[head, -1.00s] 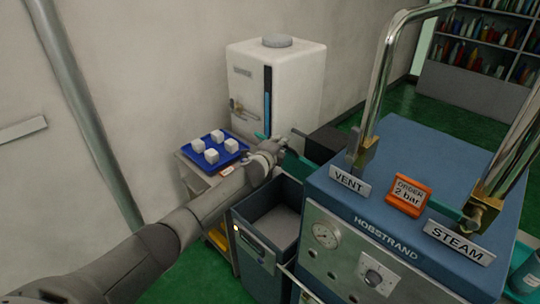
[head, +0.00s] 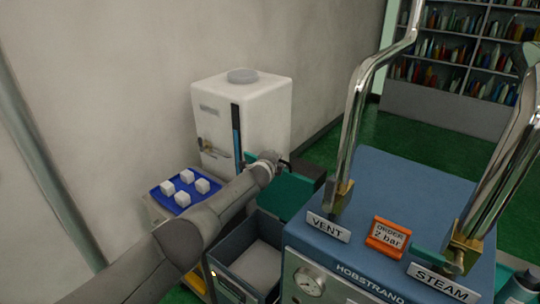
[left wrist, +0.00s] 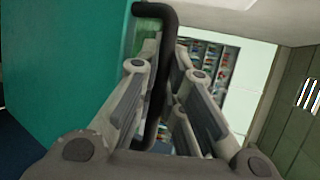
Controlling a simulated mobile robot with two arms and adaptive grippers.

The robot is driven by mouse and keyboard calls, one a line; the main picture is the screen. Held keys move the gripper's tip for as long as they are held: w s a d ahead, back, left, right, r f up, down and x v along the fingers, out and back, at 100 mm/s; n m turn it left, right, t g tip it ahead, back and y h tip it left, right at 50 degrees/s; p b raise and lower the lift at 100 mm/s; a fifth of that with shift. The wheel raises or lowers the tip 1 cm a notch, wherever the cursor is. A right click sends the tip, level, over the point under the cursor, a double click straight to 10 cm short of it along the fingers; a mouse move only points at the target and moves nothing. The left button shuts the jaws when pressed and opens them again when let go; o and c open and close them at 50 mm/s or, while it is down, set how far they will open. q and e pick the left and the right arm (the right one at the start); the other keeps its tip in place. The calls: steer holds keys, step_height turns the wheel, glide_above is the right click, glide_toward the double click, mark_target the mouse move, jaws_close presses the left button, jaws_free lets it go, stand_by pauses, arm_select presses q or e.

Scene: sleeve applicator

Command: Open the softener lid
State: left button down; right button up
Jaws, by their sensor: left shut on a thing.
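The softener appears to be the blue bin (head: 228,256), with its top open and a pale grey interior showing. Its teal lid (head: 289,196) stands raised beyond the opening, at the right. In the head view my left gripper (head: 272,160) is at the lid's far upper edge, its fingers small and partly hidden. In the left wrist view my left gripper (left wrist: 165,85) is shut on a black curved handle (left wrist: 153,110) beside the teal lid surface (left wrist: 70,80). My right gripper is not in view.
A white tank (head: 265,105) with a grey cap stands behind my gripper. A blue tray (head: 158,188) with several white cubes is at left. The blue machine (head: 405,200) with tall metal handles (head: 352,130) fills the right.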

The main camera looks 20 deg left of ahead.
arm_select(q)
steer(key=c, duration=1.5)
jaws_free()
steer(key=shift+d, duration=0.1)
steer(key=v, duration=1.1)
steer(key=shift+s+r, duration=0.2)
steer(key=shift+s, duration=0.15)
steer(key=shift+s+d, duration=0.1)
steer(key=shift+s, duration=0.05)
